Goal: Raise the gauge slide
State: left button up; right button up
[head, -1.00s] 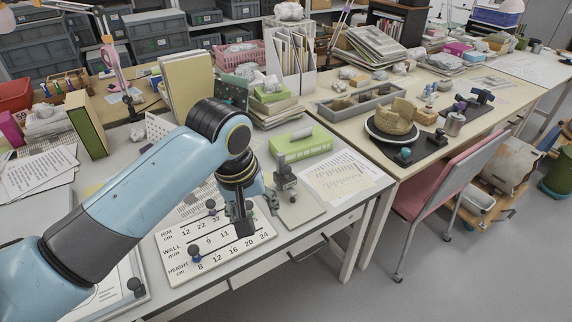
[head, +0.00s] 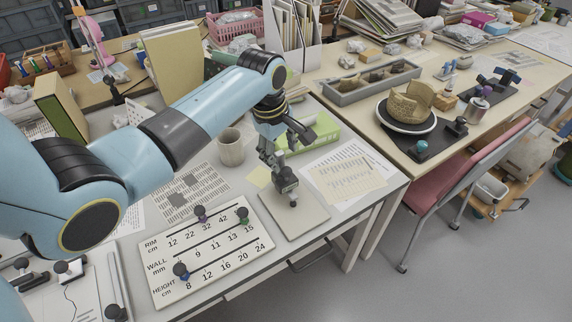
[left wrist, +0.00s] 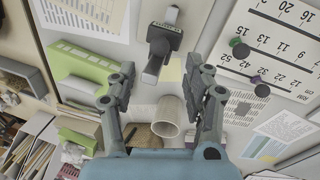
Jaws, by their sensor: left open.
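The gauge (head: 285,180), a dark grey upright device, stands on a pale plate (head: 301,221) near the table's front edge. Its slide cannot be told apart clearly from the post. It also shows in the left wrist view (left wrist: 162,45), at the top middle. My left gripper (head: 294,148) is open and empty, close above and behind the gauge. My right gripper is not in view.
A white board with RIM, WALL and HEIGHT scales (head: 208,252) carries dark pegs left of the gauge. A green box (head: 312,135) and printed sheets (head: 348,172) lie behind and to the right.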

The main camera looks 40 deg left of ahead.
aim_at(286, 168)
pick_arm(q)
jog(key=f, duration=0.3)
jog(key=shift+w+d+f, duration=0.1)
jog(key=shift+w+f, duration=0.2)
jog(key=shift+w, duration=0.05)
jog(key=f, duration=0.1)
jog(key=f+b, duration=0.1)
jog(key=f, duration=0.1)
jog(key=shift+w+f, duration=0.1)
jog(key=shift+w, duration=0.25)
jog(key=shift+f, duration=0.1)
jog(key=c, duration=0.4)
grip_shut()
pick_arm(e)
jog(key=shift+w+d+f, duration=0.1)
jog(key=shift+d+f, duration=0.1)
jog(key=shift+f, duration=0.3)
